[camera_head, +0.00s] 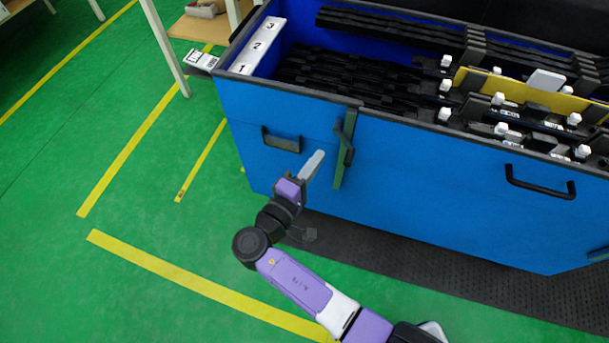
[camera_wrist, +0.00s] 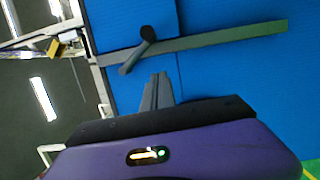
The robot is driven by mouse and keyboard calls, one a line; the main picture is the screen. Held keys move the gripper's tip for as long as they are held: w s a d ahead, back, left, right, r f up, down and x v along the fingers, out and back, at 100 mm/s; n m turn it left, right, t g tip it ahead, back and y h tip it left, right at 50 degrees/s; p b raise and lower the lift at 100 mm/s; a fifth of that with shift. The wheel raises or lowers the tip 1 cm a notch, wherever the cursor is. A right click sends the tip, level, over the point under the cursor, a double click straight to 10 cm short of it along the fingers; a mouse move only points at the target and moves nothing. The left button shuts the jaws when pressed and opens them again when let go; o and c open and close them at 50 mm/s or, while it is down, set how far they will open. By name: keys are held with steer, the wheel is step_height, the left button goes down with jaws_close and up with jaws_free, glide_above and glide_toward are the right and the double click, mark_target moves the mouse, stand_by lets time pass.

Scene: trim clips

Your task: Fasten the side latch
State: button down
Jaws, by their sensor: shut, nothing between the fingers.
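The side latch is on the blue wall of the crate (camera_head: 430,200). It has a dark green upright strip (camera_head: 340,178) and a black lever (camera_head: 347,150) near the strip's top. In the wrist view the strip (camera_wrist: 225,40) runs across the blue wall, and the lever (camera_wrist: 136,52) lies slanted across it from a round pivot. My gripper (camera_head: 317,160) is shut and empty, left of the strip in the head view. In the wrist view my gripper's fingertips (camera_wrist: 158,78) point toward the lever and appear apart from it. Their exact distance from the wall is unclear.
Black handles (camera_head: 281,141) (camera_head: 540,186) stick out from the crate wall on either side of the latch. The crate holds black trim parts and a yellow strip (camera_head: 530,92). A table leg (camera_head: 165,45) stands at upper left. Green floor to the left is clear.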

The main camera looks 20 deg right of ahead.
steer(key=shift+s+d+p, duration=0.2)
steer(key=shift+s+d, duration=0.3)
steer(key=shift+d, duration=0.4)
steer(key=shift+s+d+p, duration=0.15)
steer(key=shift+s+d, duration=0.35)
steer(key=shift+d, duration=0.4)
steer(key=shift+r, duration=0.1)
